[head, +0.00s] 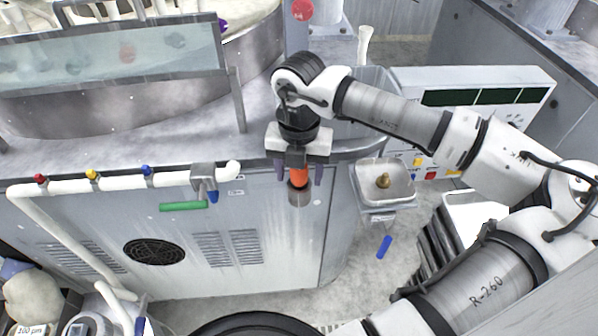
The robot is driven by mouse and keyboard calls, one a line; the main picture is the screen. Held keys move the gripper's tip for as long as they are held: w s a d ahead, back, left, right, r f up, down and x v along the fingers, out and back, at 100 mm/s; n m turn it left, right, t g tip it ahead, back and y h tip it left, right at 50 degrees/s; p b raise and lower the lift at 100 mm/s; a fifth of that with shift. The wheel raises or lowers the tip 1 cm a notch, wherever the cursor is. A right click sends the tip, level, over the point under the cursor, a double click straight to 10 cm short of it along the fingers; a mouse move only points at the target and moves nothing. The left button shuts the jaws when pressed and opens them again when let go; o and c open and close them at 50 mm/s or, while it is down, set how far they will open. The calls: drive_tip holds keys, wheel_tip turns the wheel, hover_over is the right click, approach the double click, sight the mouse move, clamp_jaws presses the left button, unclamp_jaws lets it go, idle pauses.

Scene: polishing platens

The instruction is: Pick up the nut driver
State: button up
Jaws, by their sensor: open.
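My gripper (299,173) points down in front of the grey machine cabinet, just below the edge of its top. Its two dark fingers are apart. An orange-handled tool with a grey cylindrical end, which looks like the nut driver (299,182), shows upright between the fingers. There seem to be gaps on both sides of it, and I cannot tell whether either finger touches it. Its upper end is hidden by my gripper, and what supports it is not clear.
A small tray (372,199) with a brass-coloured piece (383,181) is to the right. White pipes with coloured valves (92,175) and a tap (205,180) are to the left. A blue cylinder (384,246) shows below the tray. A control panel (480,97) stands behind my arm.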

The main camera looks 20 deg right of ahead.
drive_tip(key=c, duration=1.2)
